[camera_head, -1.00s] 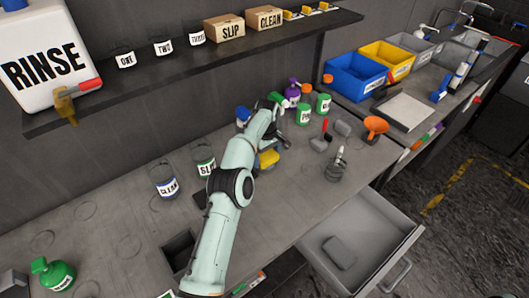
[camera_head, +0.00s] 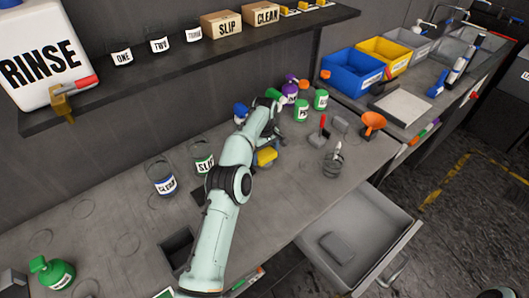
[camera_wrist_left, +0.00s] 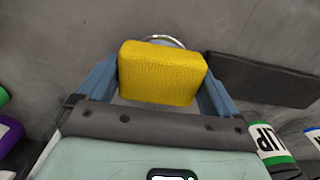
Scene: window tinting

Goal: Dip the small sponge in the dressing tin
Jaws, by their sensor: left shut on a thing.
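The small yellow sponge (camera_head: 266,157) is in my left gripper, just above the bench; in the left wrist view the sponge (camera_wrist_left: 163,73) sits between the two blue fingers. My left gripper (camera_head: 272,142) is shut on it and partly hidden by its own arm in the head view. A shiny round metal rim (camera_wrist_left: 163,38) shows just beyond the sponge in the left wrist view. It may be the dressing tin, but the sponge hides most of it. I cannot tell whether sponge and rim touch. My right gripper does not show.
A SLIP jar (camera_head: 204,164) and a blue-labelled jar (camera_head: 162,180) stand left of my arm. Green and purple bottles (camera_head: 290,91) stand behind the gripper. A drawer (camera_head: 372,215) hangs open in front.

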